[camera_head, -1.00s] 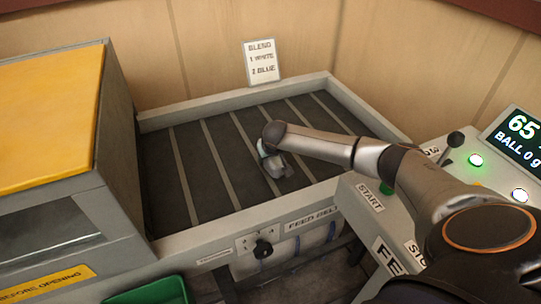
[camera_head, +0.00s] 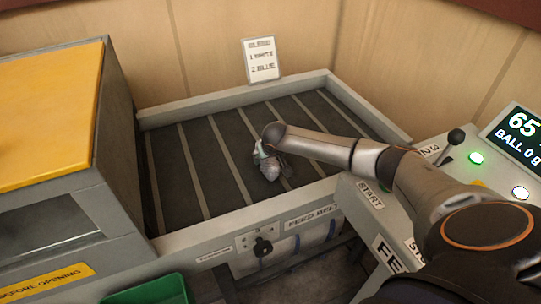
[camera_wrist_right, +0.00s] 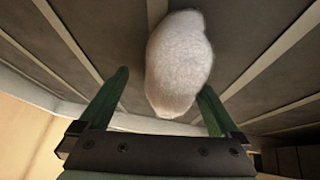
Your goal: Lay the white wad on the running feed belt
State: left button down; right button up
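The white wad (camera_wrist_right: 180,62) is a fuzzy, rounded lump just beyond and partly between the green fingers of my right gripper (camera_wrist_right: 163,84). A gap shows between it and the left finger; it overlaps the right finger, and whether they touch is unclear. In the head view the wad (camera_head: 269,172) looks grey in shade and appears to lie on the feed belt (camera_head: 205,165), a dark belt with pale cross stripes. My right gripper (camera_head: 264,153) is low over the belt, its fingers spread, partly hidden by its own wrist. My left gripper is not in view.
A pale frame (camera_head: 235,98) rims the belt. A yellow-topped housing (camera_head: 50,120) stands left, and a green bin (camera_head: 155,290) below. A control panel with a lit green button (camera_head: 476,158) and a display (camera_head: 520,130) is right. A "1 white, 2 blue" card (camera_head: 262,60) stands behind.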

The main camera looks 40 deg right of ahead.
jog(key=shift+r, duration=0.25)
jog(key=p+v, duration=0.1)
jog(key=v, duration=1.1)
jog(key=shift+r, duration=0.4)
jog(key=shift+f, duration=0.1)
dwell(5.5)
